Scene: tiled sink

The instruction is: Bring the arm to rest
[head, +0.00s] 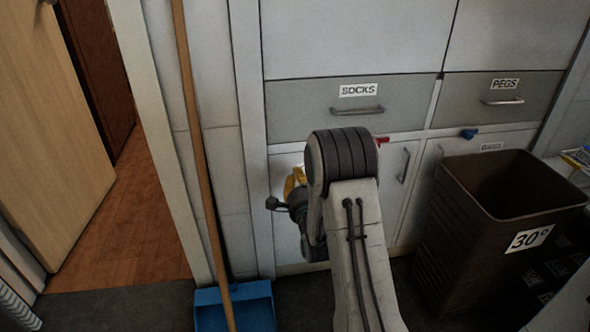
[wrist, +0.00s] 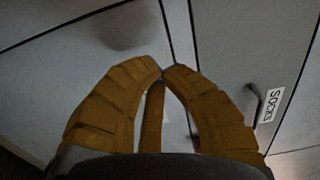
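My arm (head: 350,235) rises from the bottom of the head view and bends at a dark ribbed joint in front of the socks drawer unit. My gripper (wrist: 167,70) shows in the wrist view as brown-yellow curved fingers whose tips come together, with nothing seen held between them. A narrow brown strip shows between the fingers. In the head view only a small yellow part of the gripper shows beside the arm; the rest is hidden behind it.
The socks drawer (head: 352,108) and pegs drawer (head: 500,98) are closed. A brown basket marked 30° (head: 460,215) stands on the right. A wooden broom handle (head: 200,150) and blue dustpan (head: 236,306) stand on the left. An open doorway with wooden floor (head: 135,225) lies further left.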

